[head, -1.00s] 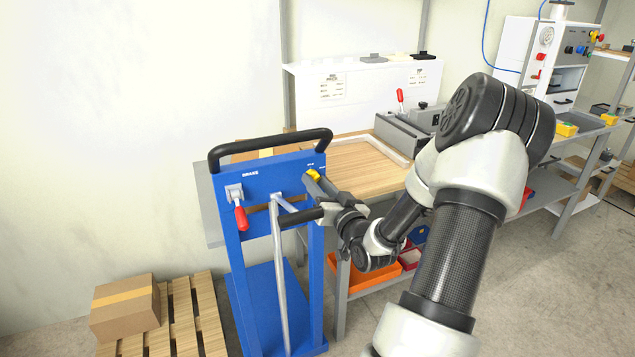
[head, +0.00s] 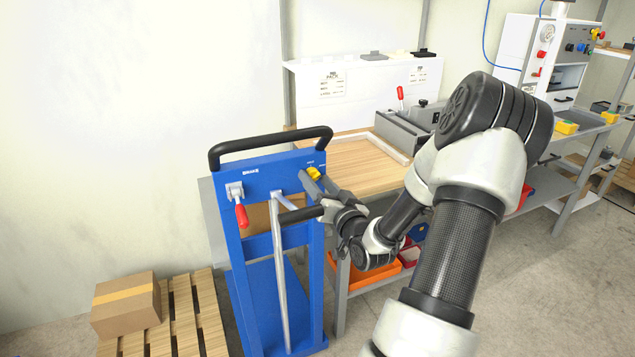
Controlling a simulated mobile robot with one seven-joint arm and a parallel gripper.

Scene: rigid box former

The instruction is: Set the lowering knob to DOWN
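The lowering knob (head: 314,173) is small and yellow. It sits at the upper right of the blue lift cart's panel (head: 284,169), beside small labels that I cannot read. My gripper (head: 311,182) reaches in from the right, with its grey fingers right at the knob and partly covering it. Whether the fingers are closed on the knob or only touch it is too small to tell. The knob's exact pointing direction is also unclear.
A red-tipped brake lever (head: 241,216) hangs at the panel's left. A black-ended pump handle (head: 301,214) sticks out below my gripper. A black push bar (head: 270,143) tops the cart. A wooden-topped bench (head: 365,165) stands behind. A carton (head: 126,304) sits on a pallet at the left.

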